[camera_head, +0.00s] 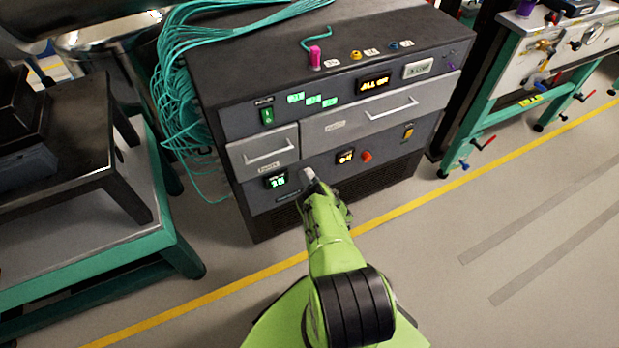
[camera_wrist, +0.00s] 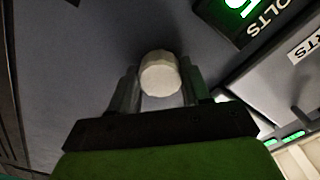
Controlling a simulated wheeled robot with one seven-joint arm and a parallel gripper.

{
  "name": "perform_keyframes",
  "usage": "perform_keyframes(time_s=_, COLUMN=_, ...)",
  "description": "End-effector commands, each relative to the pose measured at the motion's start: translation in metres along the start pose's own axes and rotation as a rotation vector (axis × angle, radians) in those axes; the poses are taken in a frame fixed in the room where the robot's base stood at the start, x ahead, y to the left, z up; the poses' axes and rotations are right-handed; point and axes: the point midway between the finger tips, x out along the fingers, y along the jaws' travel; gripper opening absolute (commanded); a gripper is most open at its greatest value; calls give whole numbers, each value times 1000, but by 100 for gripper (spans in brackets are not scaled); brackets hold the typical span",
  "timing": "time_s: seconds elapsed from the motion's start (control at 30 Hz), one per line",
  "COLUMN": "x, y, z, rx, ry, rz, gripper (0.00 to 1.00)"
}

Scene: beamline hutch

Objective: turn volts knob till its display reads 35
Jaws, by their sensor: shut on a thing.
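The volts knob (camera_wrist: 160,75) is a pale, round, faceted knob on the dark front panel. In the wrist view it sits between the two fingers of my gripper (camera_wrist: 160,88), which is shut on it. In the head view my gripper (camera_head: 313,184) reaches the lower front of the cabinet, and the pale knob (camera_head: 308,173) shows at its tip. The volts display (camera_head: 275,181), with green digits, is left of the knob and seems to read 15. The wrist view shows the VOLTS label and only part of the display (camera_wrist: 241,6).
A green-framed bench (camera_head: 95,240) stands left. The floor at right is clear.

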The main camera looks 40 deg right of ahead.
Motion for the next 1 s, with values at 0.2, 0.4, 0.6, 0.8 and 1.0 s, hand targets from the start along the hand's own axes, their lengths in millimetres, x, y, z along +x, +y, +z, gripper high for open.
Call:
perform_keyframes(time_s=0.2, x=0, y=0, z=-1, rx=205, ry=1, rz=-1, gripper=17)
perform_keyframes(time_s=0.4, x=0, y=0, z=-1, rx=394, ry=2, rz=-1, gripper=17)
perform_keyframes(time_s=0.6, x=0, y=0, z=-1, rx=580, ry=1, rz=-2, gripper=17)
perform_keyframes(time_s=0.8, x=0, y=1, z=-1, rx=745, ry=2, rz=-1, gripper=17)
perform_keyframes(time_s=1.0, x=0, y=1, z=-1, rx=870, ry=2, rz=-1, gripper=17)
